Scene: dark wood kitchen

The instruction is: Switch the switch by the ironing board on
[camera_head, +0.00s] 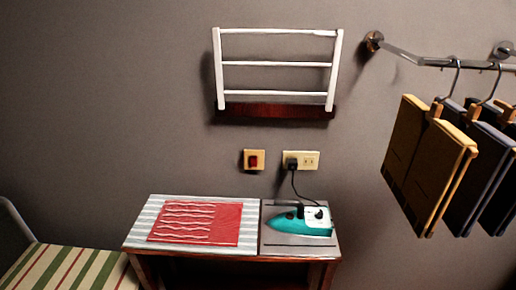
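A switch (254,160) with a small red rocker on a tan wall plate is on the wall, just above the back of the ironing board (140,233). Whether the rocker is on or off is too small to tell. The ironing board has a striped top with a red cloth (197,222) on its left part. A teal and white iron (302,221) lies on the grey right part. Neither of my grippers shows in the head view.
A double outlet (310,160) right of the switch holds a black plug, its cord running to the iron. A white rack (276,64) hangs above. Folded trousers (428,166) hang from a rail (440,62) at right. A striped seat (65,268) stands lower left.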

